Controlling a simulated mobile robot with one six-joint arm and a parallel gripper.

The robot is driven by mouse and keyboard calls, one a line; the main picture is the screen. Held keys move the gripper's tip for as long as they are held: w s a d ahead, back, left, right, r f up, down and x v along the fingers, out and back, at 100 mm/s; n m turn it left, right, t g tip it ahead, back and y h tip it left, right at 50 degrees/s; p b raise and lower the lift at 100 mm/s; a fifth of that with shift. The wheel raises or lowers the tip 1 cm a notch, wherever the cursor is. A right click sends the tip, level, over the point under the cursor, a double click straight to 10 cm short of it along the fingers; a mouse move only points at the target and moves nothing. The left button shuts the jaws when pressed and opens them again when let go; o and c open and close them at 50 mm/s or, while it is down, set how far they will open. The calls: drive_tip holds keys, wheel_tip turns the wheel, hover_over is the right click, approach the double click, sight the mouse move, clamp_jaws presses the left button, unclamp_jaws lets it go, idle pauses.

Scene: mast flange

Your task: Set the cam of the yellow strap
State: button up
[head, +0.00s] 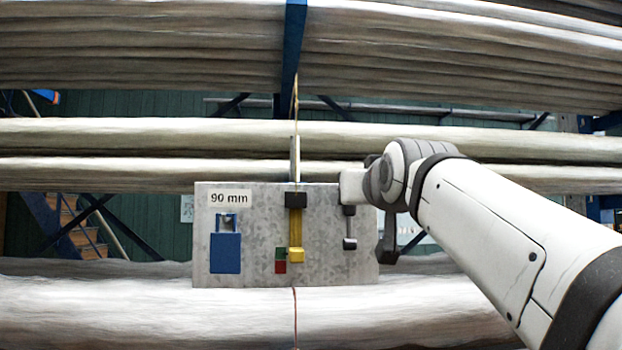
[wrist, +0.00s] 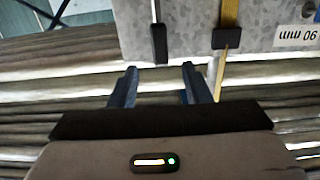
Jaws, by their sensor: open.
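In the head view the yellow strap (head: 296,228) runs down the front of a grey metal plate (head: 325,263). It passes a black buckle (head: 296,200) and ends at a yellow block (head: 297,255). The strap (wrist: 229,12) and buckle (wrist: 227,39) also show in the wrist view, upside down, right of my gripper. My gripper (wrist: 158,82) is open and empty, its two blue fingers apart. A black piece (wrist: 159,44) on the plate lies just beyond the gap between the fingertips. In the head view my fingertips are hidden by my wrist.
A red and green marker (head: 280,260) sits beside the yellow block. A blue padlock-shaped part (head: 225,250) is at the plate's left under a "90 mm" label (head: 230,198). A grey rod with a dark end (head: 349,243) hangs at right. Long pale pipes (head: 120,308) lie below and behind.

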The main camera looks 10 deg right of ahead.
drive_tip(key=r, duration=0.2)
drive_tip(key=p, duration=0.3)
hover_over(349, 215)
drive_tip(key=s, duration=0.1)
drive_tip(key=shift+s+d+f, duration=0.1)
drive_tip(key=shift+d+f, duration=0.05)
drive_tip(key=shift+c, duration=0.4)
clamp_jaws()
